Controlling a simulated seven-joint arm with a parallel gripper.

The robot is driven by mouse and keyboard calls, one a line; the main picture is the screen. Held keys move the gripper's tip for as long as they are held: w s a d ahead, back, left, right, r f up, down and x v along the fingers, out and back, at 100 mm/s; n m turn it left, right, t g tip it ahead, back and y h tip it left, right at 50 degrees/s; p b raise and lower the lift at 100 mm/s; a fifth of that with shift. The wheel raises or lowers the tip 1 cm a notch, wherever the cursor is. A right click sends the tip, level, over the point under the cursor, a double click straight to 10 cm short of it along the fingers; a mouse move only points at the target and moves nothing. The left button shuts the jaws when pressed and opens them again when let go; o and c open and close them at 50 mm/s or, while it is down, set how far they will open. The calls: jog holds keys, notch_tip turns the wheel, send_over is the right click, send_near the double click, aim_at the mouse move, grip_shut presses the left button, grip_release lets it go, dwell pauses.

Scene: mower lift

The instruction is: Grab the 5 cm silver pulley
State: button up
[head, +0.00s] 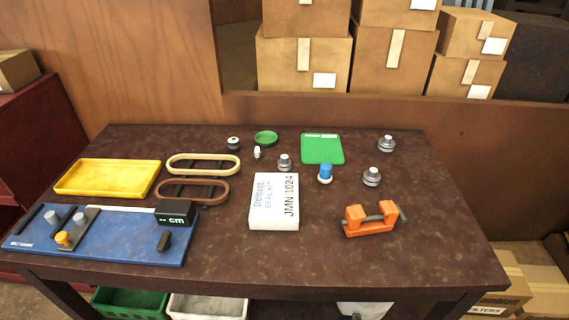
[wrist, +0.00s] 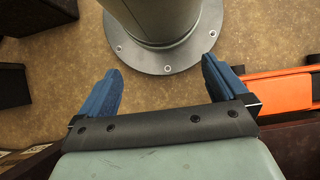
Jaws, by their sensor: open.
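Several small silver-and-dark pulleys stand on the brown table. One pulley (head: 386,144) is at the back right, and another pulley (head: 371,177) is nearer, behind the orange vise. A smaller pulley (head: 284,162) is left of the green mat, and a dark one with a light top (head: 233,144) is further left. I cannot tell from the picture which measures 5 cm. My gripper (wrist: 161,66) shows only in the wrist view, with its blue fingers apart and nothing between them. It is over the floor by a grey round flanged base; no pulley shows there.
On the table (head: 330,270) are a yellow tray (head: 62,188), a blue belt gauge (head: 115,249), two belt loops, a white box (head: 272,222), a green mat (head: 322,149), a blue-topped bottle (head: 325,174) and an orange vise (head: 367,226). The front right is clear. Cartons (head: 303,58) stand behind.

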jog(key=c, duration=0.3)
